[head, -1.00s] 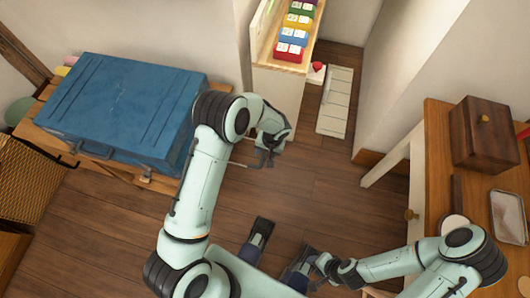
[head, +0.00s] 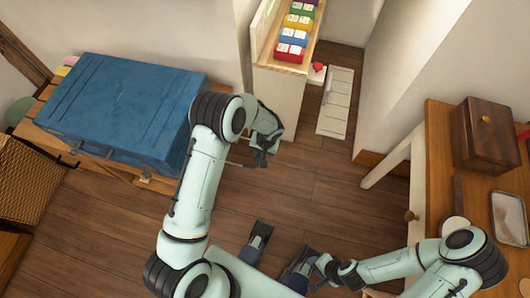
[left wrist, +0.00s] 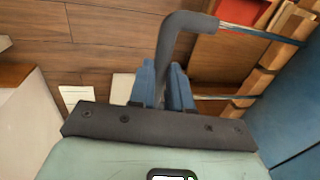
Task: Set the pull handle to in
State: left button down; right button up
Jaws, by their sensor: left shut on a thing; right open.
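The pull handle is a dark grey bent bar (left wrist: 190,24) on thin metal rods in the left wrist view. The rods run right towards a blue case (head: 125,105). In the head view a thin bar (head: 243,164) shows beside my left gripper (head: 262,160), to the right of the case and apart from it. The blue fingers of my left gripper (left wrist: 166,88) are shut on the grey bar. My arm hides part of the rods in the head view. My right gripper (head: 298,262) is open, low in the head view, away from the handle.
The case lies on a wooden bench (head: 150,180). A shelf unit (head: 278,95) with coloured boxes stands at the back. A wooden table (head: 440,150) with a brown box (head: 485,135) and a tray (head: 509,218) is on the right. The middle floor is clear.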

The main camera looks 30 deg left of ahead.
pick_arm(q)
jog(key=s+a, duration=0.2)
jog(key=a, duration=0.8)
jog(key=s+a, duration=0.3)
jog(key=a, duration=0.7)
jog(key=shift+b, duration=0.45)
jog(key=shift+a, duration=0.1)
jog(key=c, duration=1.1)
grip_release()
jog(key=shift+o, duration=0.2)
jog(key=shift+w, duration=0.1)
notch_tip(320, 180, up, 13)
jog(key=d+p, duration=0.2)
jog(key=shift+w+d, duration=0.25)
jog(key=shift+d, duration=0.05)
jog(key=shift+r, duration=0.1)
